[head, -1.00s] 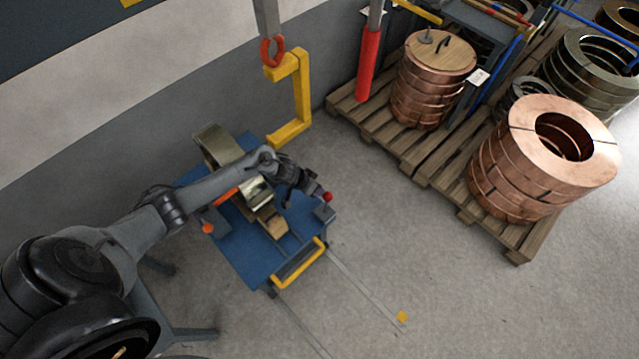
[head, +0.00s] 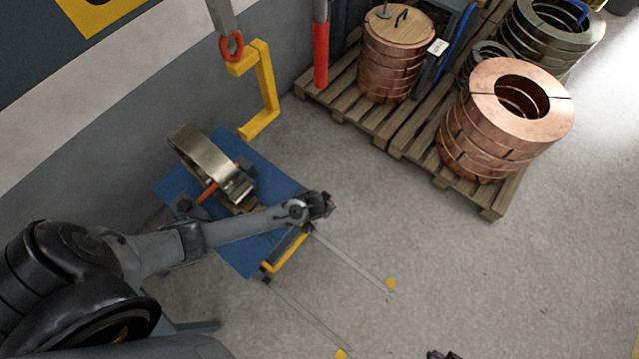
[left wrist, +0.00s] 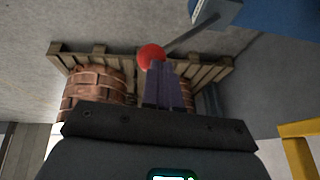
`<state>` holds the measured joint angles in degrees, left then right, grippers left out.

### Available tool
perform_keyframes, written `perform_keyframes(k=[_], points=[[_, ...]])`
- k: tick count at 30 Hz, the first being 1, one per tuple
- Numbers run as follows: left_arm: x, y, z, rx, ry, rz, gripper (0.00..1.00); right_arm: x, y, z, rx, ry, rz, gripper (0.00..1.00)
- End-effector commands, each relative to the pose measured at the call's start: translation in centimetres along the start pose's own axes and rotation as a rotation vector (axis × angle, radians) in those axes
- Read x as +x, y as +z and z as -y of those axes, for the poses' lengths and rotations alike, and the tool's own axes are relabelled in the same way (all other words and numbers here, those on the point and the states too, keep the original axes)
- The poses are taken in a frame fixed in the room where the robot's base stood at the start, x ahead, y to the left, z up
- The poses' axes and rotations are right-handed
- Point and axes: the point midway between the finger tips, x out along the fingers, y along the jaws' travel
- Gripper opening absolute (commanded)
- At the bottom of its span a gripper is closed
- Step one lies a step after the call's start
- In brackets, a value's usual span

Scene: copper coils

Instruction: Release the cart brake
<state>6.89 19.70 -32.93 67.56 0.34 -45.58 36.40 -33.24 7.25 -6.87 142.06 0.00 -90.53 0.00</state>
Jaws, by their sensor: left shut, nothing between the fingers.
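The blue cart (head: 258,153) stands left of centre in the head view and fills the top right corner in the left wrist view (left wrist: 285,15). Its brake lever has a red ball knob (left wrist: 151,55) on a thin grey rod (left wrist: 190,38) from a grey bracket (left wrist: 222,12). My left gripper (head: 328,204) is over the cart's right corner, hiding most of the lever there. In the left wrist view its fingers (left wrist: 158,72) are shut and empty, tips beside the knob; I cannot tell whether they touch. A dark part (head: 440,355) at the bottom edge may be my right gripper.
A metal coil (head: 205,160) rests on the cart, with a yellow handle (head: 285,250) at its near side. A yellow C-hook (head: 266,85) hangs behind it. Copper coils (head: 510,110) stand on wooden pallets (head: 480,196) at right. The floor in front of them is clear.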

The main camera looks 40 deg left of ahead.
Motion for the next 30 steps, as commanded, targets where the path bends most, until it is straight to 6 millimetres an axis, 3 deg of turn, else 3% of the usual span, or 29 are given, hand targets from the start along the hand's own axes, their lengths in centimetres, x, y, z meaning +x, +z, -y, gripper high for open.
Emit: perform_keyframes(k=[22,30], points=[[0.7,0.5,-1.0,0.002,0.002,0.003,0.0,0.3,0.1,0.2,0.009,-0.007,-0.001,0.0],[-0.9,0.2,-1.3,0.003,0.003,0.003,0.0,-1.4,-0.5,0.2,0.009,-0.008,-0.002,0.0]])
